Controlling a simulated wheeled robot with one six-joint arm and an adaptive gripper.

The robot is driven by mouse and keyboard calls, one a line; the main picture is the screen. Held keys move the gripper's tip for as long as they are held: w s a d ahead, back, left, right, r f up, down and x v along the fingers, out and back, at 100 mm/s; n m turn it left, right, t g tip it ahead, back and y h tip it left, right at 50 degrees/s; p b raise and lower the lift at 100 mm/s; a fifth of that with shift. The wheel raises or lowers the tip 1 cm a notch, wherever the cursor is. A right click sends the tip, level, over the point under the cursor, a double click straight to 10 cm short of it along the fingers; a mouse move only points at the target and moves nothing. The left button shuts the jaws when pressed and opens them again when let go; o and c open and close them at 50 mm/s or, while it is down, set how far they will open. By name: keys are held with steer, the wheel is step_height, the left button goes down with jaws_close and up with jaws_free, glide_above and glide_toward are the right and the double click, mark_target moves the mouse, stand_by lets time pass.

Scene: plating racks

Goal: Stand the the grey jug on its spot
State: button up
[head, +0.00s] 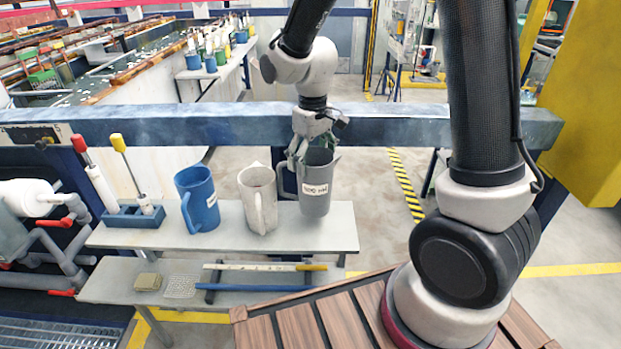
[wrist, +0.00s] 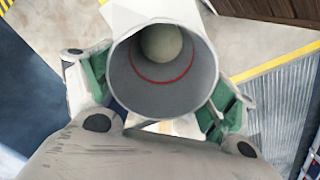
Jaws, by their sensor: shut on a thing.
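The grey jug (head: 315,190) has a white label on its side and is upright at the right end of the upper grey shelf (head: 340,238). Whether its base touches the shelf or hangs just above it, I cannot tell. My gripper (head: 303,158) is shut on the jug near its upper part, from the far left side. In the wrist view the jug (wrist: 163,90) opens toward the camera, with a red ring and a pale round patch inside. The gripper's green-padded fingers sit on both sides below its rim. No marked spot is visible beneath it.
A beige jug (head: 258,200) stands close left of the grey one, then a blue jug (head: 198,200) and a blue rack (head: 135,217) with tall tools. A blue beam (head: 230,122) runs behind. The lower shelf (head: 110,285) holds small pads and rods.

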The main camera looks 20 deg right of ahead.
steer(key=shift+f, duration=3.1)
steer(key=o, duration=1.4)
